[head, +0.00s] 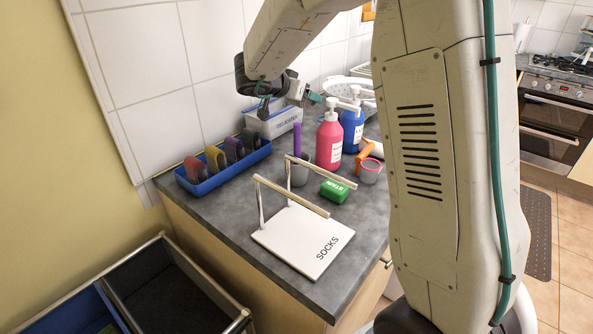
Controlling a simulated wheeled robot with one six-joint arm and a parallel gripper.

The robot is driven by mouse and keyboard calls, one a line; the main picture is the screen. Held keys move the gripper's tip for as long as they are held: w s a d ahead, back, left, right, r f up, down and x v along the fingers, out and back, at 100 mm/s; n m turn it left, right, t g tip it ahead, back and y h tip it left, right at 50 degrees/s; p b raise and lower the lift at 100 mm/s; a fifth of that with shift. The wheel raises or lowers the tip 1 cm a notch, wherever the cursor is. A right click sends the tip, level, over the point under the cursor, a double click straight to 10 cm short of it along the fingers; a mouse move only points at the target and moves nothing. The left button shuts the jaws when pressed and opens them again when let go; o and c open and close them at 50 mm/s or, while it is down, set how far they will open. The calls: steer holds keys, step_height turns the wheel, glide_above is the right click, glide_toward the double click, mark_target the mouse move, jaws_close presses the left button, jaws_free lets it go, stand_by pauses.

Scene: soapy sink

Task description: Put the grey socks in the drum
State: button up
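I cannot make out any grey socks for certain. A white board lettered SOCKS (300,240) lies on the grey counter, and its two raised rails hold nothing. The drum is not in view. My gripper (292,92) is high over the back of the counter, above a white box and left of the pump bottles, well away from the board. It is small and seen from the side, so I cannot tell whether its fingers are open or shut or hold anything.
A blue tray (222,178) of several coloured pieces stands by the wall. A dark metal-edged bin (165,300) stands at lower left.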

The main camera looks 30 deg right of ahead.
step_height(320, 180, down, 14)
steer(key=shift+a+f, duration=0.1)
steer(key=shift+f, duration=0.05)
stand_by(0.4)
steer(key=shift+f, duration=0.15)
steer(key=o, duration=1)
